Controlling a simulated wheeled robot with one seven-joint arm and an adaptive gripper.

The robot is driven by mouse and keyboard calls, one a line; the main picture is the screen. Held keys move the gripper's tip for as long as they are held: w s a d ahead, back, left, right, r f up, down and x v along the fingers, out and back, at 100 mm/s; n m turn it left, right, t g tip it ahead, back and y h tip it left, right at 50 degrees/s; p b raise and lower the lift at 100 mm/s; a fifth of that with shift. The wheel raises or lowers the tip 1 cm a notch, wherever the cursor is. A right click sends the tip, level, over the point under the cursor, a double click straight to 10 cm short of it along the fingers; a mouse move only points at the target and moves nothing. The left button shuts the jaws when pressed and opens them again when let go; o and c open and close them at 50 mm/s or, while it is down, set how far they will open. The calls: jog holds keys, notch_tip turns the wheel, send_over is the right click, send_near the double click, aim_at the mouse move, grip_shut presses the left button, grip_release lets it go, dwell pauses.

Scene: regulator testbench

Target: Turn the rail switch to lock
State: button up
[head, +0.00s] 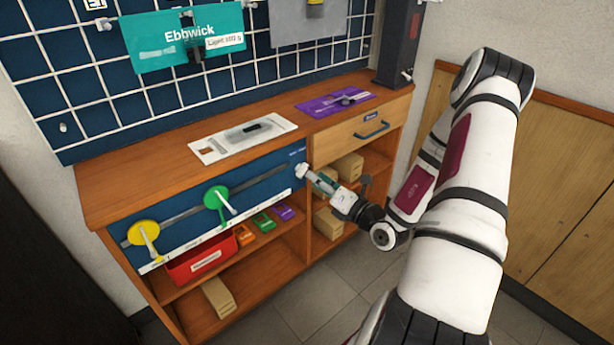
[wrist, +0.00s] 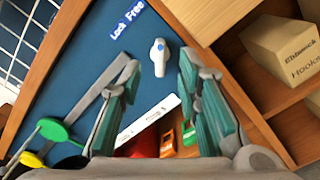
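The rail switch (wrist: 159,58) is a small white knob with a blue dot, on the blue front panel (wrist: 85,62). In the head view the switch (head: 301,171) shows at the panel's right end. In the head view my gripper (head: 323,183) is just right of the switch.
A grey rail (head: 185,213) carries a yellow disc (head: 142,233) and a green disc (head: 214,198), each with a handle. A red bin (head: 200,262) and small coloured items sit on the shelf below. Open shelves with boxes (head: 347,167) lie right of the panel.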

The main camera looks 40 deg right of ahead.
aim_at(306, 171)
jog(key=shift+w+a+b, duration=0.1)
jog(key=shift+w+b, duration=0.45)
jog(key=shift+w, duration=1.9)
grip_shut()
